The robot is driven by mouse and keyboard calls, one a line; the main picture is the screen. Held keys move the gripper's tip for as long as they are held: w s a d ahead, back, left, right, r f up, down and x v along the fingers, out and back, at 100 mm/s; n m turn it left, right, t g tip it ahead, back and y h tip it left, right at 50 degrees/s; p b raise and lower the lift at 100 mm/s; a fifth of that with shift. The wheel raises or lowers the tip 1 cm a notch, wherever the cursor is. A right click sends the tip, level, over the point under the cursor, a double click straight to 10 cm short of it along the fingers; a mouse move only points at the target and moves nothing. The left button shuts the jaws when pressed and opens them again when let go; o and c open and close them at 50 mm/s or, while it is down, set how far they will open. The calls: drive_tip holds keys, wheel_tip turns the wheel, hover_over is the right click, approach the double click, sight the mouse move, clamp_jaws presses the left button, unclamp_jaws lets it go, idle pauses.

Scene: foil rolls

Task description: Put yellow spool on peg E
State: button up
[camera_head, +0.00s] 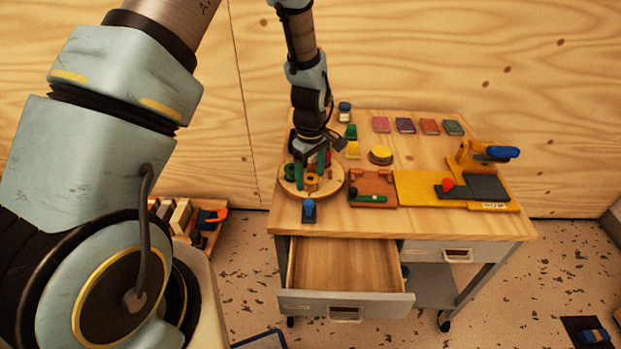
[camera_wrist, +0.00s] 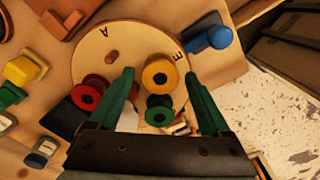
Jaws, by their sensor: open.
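The yellow spool (camera_wrist: 160,75) stands on a round wooden disc (camera_wrist: 104,54), close to the painted letter E (camera_wrist: 178,57). It also shows in the head view (camera_head: 311,184). My gripper (camera_wrist: 159,73) is open over the disc, its two green fingers apart on the left and right of the yellow spool. It is over the front left of the table in the head view (camera_head: 311,160). A red spool (camera_wrist: 87,96) and a green spool (camera_wrist: 158,112) are near it on the disc. I cannot make out peg E itself or whether the spool is fully seated.
A blue-topped item (camera_head: 309,210) stands by the disc's front edge. A reddish tray (camera_head: 373,180) lies to its right, beside a yellow board (camera_head: 415,190). The drawer (camera_head: 345,265) below is open. Several small blocks and colored squares lie further back.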

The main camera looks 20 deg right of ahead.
wheel_tip(320, 180, up, 11)
drive_tip(key=b, duration=0.2)
drive_tip(key=w+a+r+m, duration=0.1)
drive_tip(key=a+r, duration=0.2)
drive_tip(key=a, duration=0.6)
drive_tip(key=w+a+r+m, duration=0.1)
drive_tip(key=a+r+m, duration=0.1)
drive_tip(key=a, duration=0.7)
drive_tip(key=s+a+r+m+t, duration=0.1)
drive_tip(key=s+a, duration=0.5)
drive_tip(key=a, duration=0.6)
drive_tip(key=shift+r+m+t, duration=0.3)
drive_tip(key=shift+r+m, duration=0.3)
drive_tip(key=shift+m, duration=0.4)
drive_tip(key=shift+a, duration=0.1)
drive_tip(key=shift+c, duration=0.4)
